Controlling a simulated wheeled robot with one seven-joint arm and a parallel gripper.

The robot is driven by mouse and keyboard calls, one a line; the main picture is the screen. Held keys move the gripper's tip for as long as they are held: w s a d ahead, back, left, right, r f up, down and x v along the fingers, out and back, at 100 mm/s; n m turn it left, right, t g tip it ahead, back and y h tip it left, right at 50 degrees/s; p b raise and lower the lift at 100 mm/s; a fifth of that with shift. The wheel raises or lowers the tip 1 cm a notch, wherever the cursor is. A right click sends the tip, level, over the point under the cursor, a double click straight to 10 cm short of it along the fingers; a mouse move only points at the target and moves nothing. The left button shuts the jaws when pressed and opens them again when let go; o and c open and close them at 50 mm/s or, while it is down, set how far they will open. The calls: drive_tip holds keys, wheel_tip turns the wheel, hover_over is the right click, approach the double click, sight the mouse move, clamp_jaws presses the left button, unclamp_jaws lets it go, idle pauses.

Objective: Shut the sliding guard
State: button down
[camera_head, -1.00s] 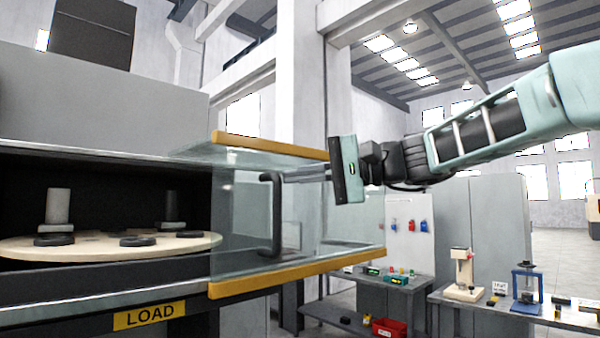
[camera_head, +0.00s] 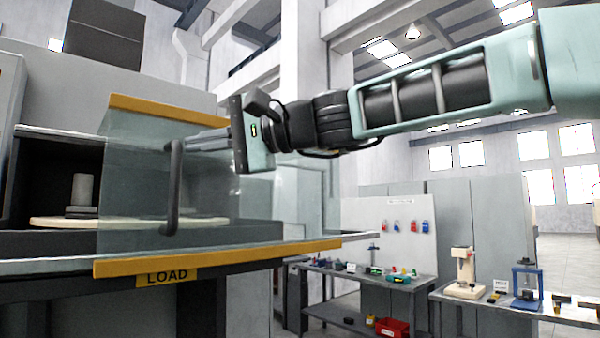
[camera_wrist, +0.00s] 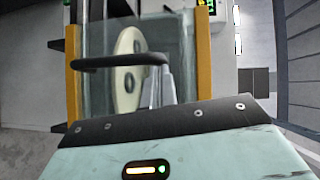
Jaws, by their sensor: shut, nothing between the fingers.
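The sliding guard (camera_head: 130,190) is a clear panel with yellow rails along its top and bottom. It covers the right part of the machine's dark opening, and the left part is uncovered. A black upright handle (camera_head: 172,200) stands on its front; it also shows in the wrist view (camera_wrist: 105,62). My gripper (camera_head: 178,143) is shut and empty, with its fingers reaching left to the upper part of the handle. In the wrist view the finger ends (camera_wrist: 160,72) are close to the handle; I cannot tell whether they touch it.
Inside the machine is a pale round table (camera_head: 50,221) with a grey cylinder (camera_head: 82,188) on it. A yellow LOAD sign (camera_head: 167,277) is below the opening. Workbenches (camera_head: 350,275) with small tools stand behind at right.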

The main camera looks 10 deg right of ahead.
drive_tip(key=s+a+p, duration=0.1)
drive_tip(key=s+a, duration=0.6)
drive_tip(key=a, duration=0.6)
drive_tip(key=shift+s+a+p, duration=0.15)
drive_tip(key=shift+s+p, duration=0.15)
drive_tip(key=shift+s, duration=0.2)
